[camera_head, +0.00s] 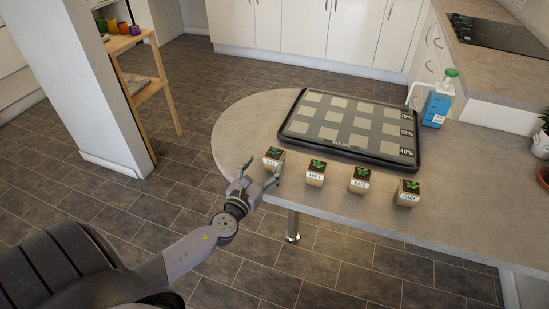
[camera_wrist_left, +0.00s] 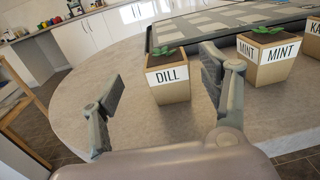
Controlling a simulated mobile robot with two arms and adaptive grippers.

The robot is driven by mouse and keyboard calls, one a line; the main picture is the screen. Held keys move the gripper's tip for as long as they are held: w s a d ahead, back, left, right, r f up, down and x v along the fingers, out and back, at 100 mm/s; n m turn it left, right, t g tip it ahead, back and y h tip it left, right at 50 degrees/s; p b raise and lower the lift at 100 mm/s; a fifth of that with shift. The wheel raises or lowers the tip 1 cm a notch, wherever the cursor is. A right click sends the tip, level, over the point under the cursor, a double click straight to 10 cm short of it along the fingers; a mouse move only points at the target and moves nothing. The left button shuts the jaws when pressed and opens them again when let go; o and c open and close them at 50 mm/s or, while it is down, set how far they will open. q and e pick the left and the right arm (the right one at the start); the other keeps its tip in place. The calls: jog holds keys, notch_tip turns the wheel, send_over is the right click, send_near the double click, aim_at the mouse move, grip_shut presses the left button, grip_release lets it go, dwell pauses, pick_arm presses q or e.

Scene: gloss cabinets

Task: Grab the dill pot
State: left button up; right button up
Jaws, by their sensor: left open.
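The dill pot (camera_wrist_left: 170,78) is a small tan pot with a white DILL label, dark soil and a green sprout. It stands upright on the grey counter, just ahead of my left gripper (camera_wrist_left: 165,100) and between the lines of its two spread fingers. In the head view the dill pot (camera_head: 273,157) is the leftmost of the row of pots. There my left gripper (camera_head: 258,180) is open and empty at the counter's near edge, with its fingertips close to the pot. I cannot tell if they touch it. My right gripper is out of view.
The mint pot (camera_head: 315,173) stands just right of the dill pot, then the kale pot (camera_head: 359,180) and another pot (camera_head: 407,193). A black tray (camera_head: 420,165) with marked squares lies behind them. A blue pump bottle (camera_head: 437,102) stands at the right.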

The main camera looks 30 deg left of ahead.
aim_at(275, 153)
pick_arm(q)
jog(key=shift+w+a+f, duration=0.15)
jog(key=shift+w+a, duration=0.05)
jog(key=shift+w, duration=1.55)
jog(key=shift+w+a+f, duration=0.1)
jog(key=shift+w+a, duration=0.05)
jog(key=shift+w, duration=1.6)
jog(key=c, duration=1.3)
jog(key=shift+r, duration=0.15)
